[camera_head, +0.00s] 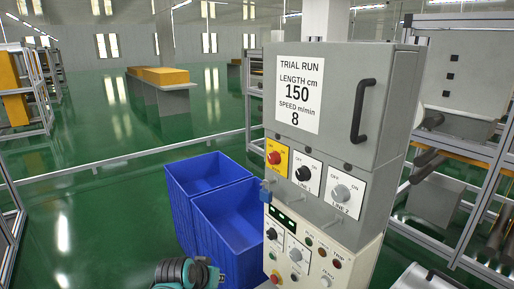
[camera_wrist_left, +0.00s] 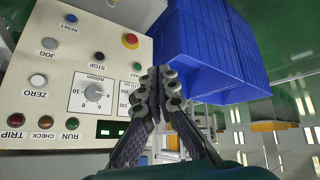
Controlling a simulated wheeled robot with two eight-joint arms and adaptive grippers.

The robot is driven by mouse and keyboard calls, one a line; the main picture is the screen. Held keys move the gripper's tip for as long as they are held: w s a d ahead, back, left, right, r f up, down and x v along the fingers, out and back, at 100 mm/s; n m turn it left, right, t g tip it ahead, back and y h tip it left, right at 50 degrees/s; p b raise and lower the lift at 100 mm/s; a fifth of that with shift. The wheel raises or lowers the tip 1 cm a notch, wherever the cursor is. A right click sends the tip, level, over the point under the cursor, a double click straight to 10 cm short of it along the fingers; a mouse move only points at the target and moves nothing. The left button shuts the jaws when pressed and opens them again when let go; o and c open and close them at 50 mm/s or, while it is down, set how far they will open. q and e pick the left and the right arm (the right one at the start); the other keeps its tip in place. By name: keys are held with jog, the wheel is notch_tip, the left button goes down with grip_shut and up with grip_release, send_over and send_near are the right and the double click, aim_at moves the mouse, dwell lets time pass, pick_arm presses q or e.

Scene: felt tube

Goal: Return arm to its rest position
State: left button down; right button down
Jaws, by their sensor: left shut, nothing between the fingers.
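My left gripper (camera_head: 212,276) is at the bottom edge of the head view, left of the control panel and in front of the blue crates. In the left wrist view its two dark fingers (camera_wrist_left: 160,86) are together, with nothing between them. The cream control panel (camera_wrist_left: 40,85) shows upside down there, with buttons, lamps and a round dial (camera_wrist_left: 94,92). The fingertips appear apart from the dial, but the depth gap is hard to judge. My right gripper is not in view.
Two blue crates (camera_head: 222,215) stand left of the grey control cabinet (camera_head: 345,75). The cabinet has a black handle (camera_head: 363,110) and rotary switches. A metal frame (camera_head: 490,190) stands at the right.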

pick_arm(q)
jog(key=s+a+y, duration=0.1)
jog(key=s+a, duration=0.2)
jog(key=s, duration=0.6)
jog(key=s+a+f+n+y, duration=0.1)
jog(key=s+a, duration=0.2)
jog(key=s, duration=0.7)
jog(key=shift+a+f+n+y, duration=0.25)
jog(key=shift+a+n+y, duration=0.05)
